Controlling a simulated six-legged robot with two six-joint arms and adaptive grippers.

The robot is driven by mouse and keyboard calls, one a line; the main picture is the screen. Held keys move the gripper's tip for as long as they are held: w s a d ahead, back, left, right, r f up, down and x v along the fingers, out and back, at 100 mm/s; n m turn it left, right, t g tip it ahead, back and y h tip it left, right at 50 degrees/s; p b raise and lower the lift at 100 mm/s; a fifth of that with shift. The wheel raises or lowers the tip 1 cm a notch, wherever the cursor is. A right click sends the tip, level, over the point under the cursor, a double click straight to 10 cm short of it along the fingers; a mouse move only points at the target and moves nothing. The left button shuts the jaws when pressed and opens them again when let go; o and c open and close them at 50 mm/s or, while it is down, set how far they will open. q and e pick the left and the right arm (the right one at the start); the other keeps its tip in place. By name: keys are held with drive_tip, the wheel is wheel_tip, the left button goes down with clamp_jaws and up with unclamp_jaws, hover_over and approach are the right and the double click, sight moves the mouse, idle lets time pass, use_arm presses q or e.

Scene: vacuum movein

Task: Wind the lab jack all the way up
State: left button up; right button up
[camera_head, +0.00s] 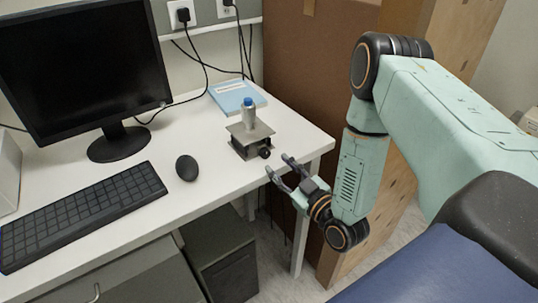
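The lab jack (240,150) is a small grey metal stand on the white desk, near its right edge. Its top plate (262,130) looks low, close to its base. A black knob (265,153) sticks out at the jack's front right. My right gripper (279,165) is open and empty, with its two dark fingers pointing at the knob from just beyond the desk edge. The fingers look apart from the knob. My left gripper is not in view.
A monitor (80,65), keyboard (80,215) and mouse (187,168) occupy the desk's left and middle. A light blue booklet (237,97) lies behind the jack. A brown panel (320,75) stands beyond the desk's right end. The white desk edge (305,153) is close to my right gripper.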

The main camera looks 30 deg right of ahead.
sight(266, 155)
drive_tip(key=w, duration=0.3)
drive_tip(key=shift+w+a+r, duration=0.1)
drive_tip(key=shift+w+a, duration=0.3)
drive_tip(key=shift+w+d, duration=0.25)
drive_tip(key=shift+w, duration=0.5)
drive_tip(key=shift+a, duration=0.25)
drive_tip(key=shift+c, duration=1)
drive_tip(key=shift+s, duration=0.1)
clamp_jaws()
